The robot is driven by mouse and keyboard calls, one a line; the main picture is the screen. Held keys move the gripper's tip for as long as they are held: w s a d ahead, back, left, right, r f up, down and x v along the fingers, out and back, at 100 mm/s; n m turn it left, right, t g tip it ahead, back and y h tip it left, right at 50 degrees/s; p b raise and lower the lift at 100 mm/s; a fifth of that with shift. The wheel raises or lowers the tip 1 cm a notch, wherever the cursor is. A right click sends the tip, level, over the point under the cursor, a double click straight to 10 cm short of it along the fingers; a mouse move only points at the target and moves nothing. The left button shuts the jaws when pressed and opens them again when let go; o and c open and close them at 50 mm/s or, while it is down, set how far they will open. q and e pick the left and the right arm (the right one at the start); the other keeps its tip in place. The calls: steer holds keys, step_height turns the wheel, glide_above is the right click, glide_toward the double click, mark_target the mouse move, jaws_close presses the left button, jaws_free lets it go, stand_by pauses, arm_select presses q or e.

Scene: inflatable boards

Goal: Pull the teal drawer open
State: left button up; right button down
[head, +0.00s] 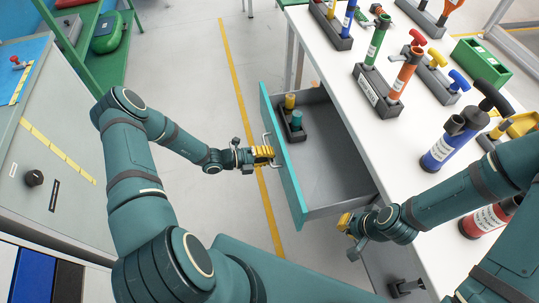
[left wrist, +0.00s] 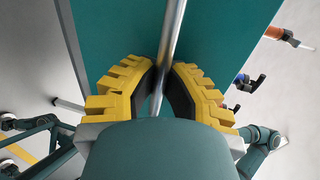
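The teal drawer (head: 283,160) stands pulled out from the white table, its grey inside (head: 335,165) in view. Its metal handle (head: 268,146) is on the teal front and also crosses the left wrist view as a bar (left wrist: 172,40). My left gripper (head: 268,155) is at this handle. In the left wrist view its yellow fingers (left wrist: 163,78) close in on the bar from both sides, so it looks shut on it. My right gripper (head: 344,222) is by the drawer's near side, below the table edge; whether it is open is unclear.
A small dark holder (head: 291,132) with a yellow and a teal cylinder lies in the drawer. Pumps in holders, a blue pump (head: 442,150) and a green bin (head: 480,64) stand on the white table (head: 345,75). Grey floor with a yellow line (head: 235,75) is clear left of the drawer.

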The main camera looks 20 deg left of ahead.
arm_select(q)
steer(key=o, duration=0.4)
steer(key=shift+o, duration=0.2)
steer(key=v, duration=1.2)
